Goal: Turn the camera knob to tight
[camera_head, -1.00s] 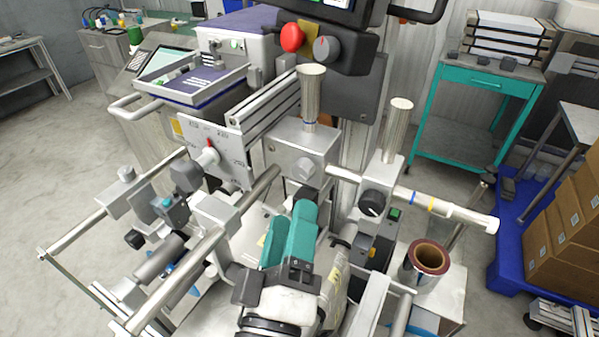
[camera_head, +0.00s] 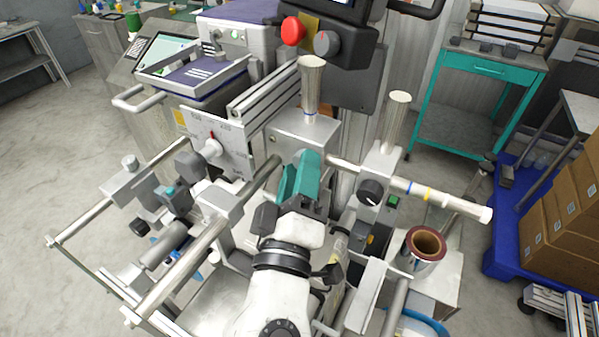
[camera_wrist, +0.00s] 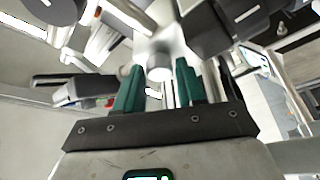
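My gripper (camera_head: 300,164) has teal fingers and is up against the front of the metal block (camera_head: 286,133) on the machine's crossbar. In the wrist view my gripper (camera_wrist: 160,78) is open, with a finger on each side of a short silver round knob (camera_wrist: 159,66). A gap shows between the fingers; contact is not clear. In the head view my gripper and arm hide this knob. I cannot tell for certain that it is the camera knob, and no tight mark is readable. A black knob with a white line (camera_head: 370,191) sits to the right.
A dial plate (camera_head: 222,148) with a red pointer stands to the left. A red button (camera_head: 293,29) and grey knob (camera_head: 327,43) sit above. Metal rails (camera_head: 205,245) lie left of my arm. A foil roll (camera_head: 424,245) stands at the right.

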